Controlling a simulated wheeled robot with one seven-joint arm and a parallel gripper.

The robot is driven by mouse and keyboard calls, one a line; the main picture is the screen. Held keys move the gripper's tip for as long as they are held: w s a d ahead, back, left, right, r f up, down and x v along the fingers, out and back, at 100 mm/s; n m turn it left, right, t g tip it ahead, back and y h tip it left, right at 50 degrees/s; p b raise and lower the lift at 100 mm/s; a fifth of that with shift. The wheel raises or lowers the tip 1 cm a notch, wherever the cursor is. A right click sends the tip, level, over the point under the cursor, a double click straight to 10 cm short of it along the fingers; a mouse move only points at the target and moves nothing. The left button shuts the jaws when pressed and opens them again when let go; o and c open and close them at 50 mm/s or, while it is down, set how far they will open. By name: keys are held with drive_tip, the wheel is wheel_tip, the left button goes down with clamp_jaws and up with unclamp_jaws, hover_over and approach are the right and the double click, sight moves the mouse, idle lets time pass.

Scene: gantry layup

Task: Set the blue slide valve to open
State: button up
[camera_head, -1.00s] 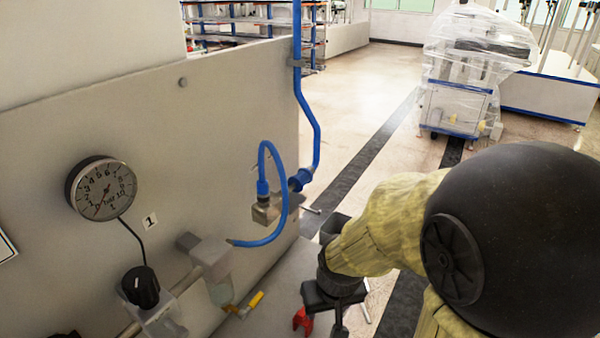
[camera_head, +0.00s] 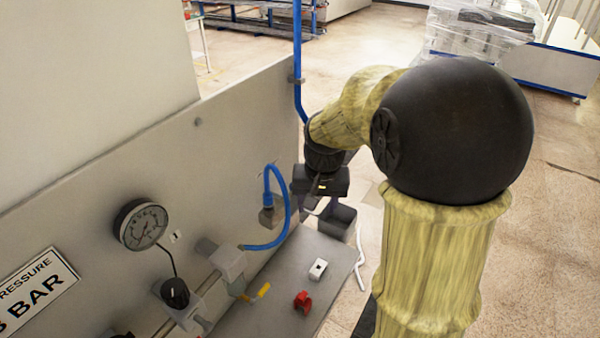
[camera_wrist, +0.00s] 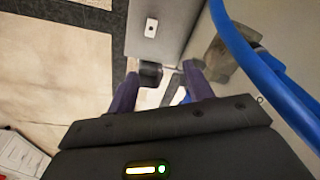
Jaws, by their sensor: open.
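My gripper (camera_head: 318,208) hangs in front of the grey panel's right end, fingers pointing down, just right of the blue hose loop (camera_head: 287,205). The blue slide valve on the blue pipe, at the panel's edge, is hidden behind my gripper and wrist in the head view, so its setting cannot be seen. In the wrist view my gripper (camera_wrist: 162,75) is open, its two dark purple fingers apart. A small blue sliver shows between them, too little to identify. The blue hose (camera_wrist: 240,45) and a brownish metal fitting (camera_wrist: 222,50) are right of the fingers.
Open floor lies right.

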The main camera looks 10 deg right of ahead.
drive_tip(key=w+r+m+g, duration=0.1)
drive_tip(key=w+r+m, duration=0.4)
drive_tip(key=w+r, duration=0.7)
drive_tip(key=shift+w+a+r+m+g, duration=0.35)
drive_tip(key=shift+a+r+m+g, duration=0.1)
drive_tip(key=shift+r, duration=0.35)
drive_tip(key=shift+f, duration=0.1)
wheel_tip(320, 180, down, 17)
drive_tip(key=p, duration=0.3)
drive_tip(key=shift+f, duration=0.15)
clamp_jaws()
